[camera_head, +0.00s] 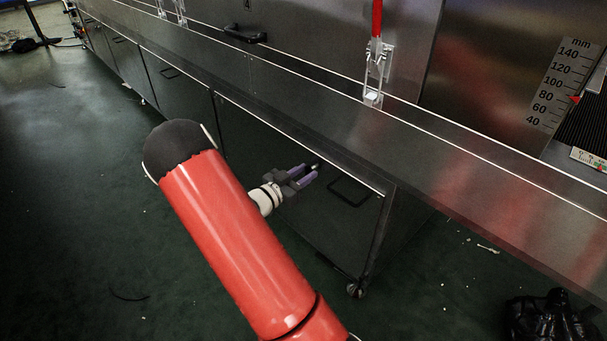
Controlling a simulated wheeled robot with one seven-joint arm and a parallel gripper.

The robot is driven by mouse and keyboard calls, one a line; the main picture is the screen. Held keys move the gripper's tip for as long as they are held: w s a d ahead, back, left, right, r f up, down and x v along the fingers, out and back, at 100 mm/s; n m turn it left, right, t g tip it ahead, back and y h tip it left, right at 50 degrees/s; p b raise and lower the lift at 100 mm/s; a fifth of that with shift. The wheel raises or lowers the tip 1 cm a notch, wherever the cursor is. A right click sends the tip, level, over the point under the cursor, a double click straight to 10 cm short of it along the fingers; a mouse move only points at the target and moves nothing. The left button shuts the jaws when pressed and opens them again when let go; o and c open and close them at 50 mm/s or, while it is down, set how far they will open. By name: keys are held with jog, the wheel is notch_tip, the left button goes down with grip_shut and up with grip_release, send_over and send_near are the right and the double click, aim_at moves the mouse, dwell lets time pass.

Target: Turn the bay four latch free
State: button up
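My gripper (311,171) has two purple fingers and is in front of the rightmost lower cabinet door (335,225). Its fingers are apart with a narrow gap between them, and I see nothing held there. A small, light metal piece (316,166) shows on the door just beyond the fingertips; it may be the latch, but it is too small to tell its turn. I cannot tell whether the fingers touch it. I see no bay number on the doors.
A dark loop handle (349,191) is on the door, right of my gripper. The steel ledge (300,110) runs above. A red-handled toggle clamp (375,65) stands over it. A black handle (246,35) and an mm scale (562,85) are further up. Floor at left is mostly clear.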

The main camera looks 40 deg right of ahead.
jog(key=a, duration=0.7)
jog(key=shift+s+a, duration=0.3)
jog(key=shift+a, duration=0.1)
